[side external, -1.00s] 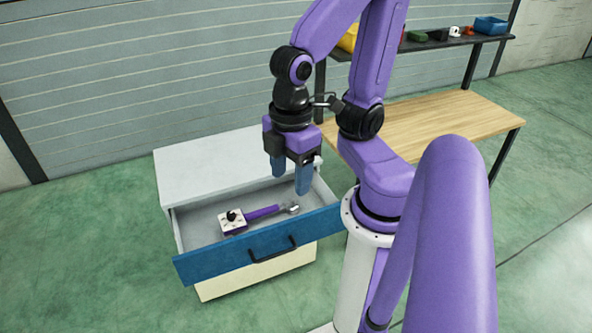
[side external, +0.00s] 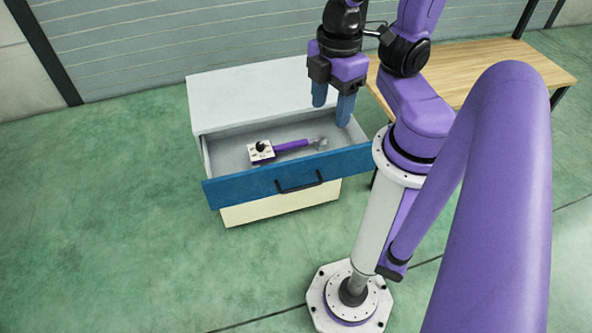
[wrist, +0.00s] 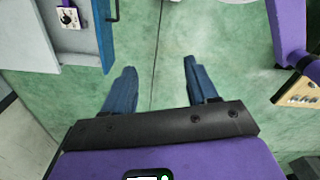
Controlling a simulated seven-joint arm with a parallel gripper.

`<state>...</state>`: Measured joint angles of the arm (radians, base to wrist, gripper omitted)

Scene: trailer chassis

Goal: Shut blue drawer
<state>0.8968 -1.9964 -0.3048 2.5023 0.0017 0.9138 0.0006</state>
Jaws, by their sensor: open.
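The blue drawer (side external: 288,175) is pulled out of the white cabinet (side external: 250,90). Its dark handle (side external: 300,182) is on the blue front, which also shows at the upper left of the wrist view (wrist: 104,38). A white box with a black knob (side external: 261,153) and a purple-handled tool (side external: 292,145) lie inside. My gripper (side external: 333,112) is open and empty, with blue fingers pointing down near the drawer's right end. In the wrist view its fingertips (wrist: 160,72) have green floor between them, to the right of the drawer front and apart from it.
A cream lower front (side external: 280,203) sits below the blue drawer. A wooden-topped table (side external: 485,70) stands at the back right. My own base and arm stand close to the drawer's right side. The green floor (side external: 110,220) in front and to the left is clear.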

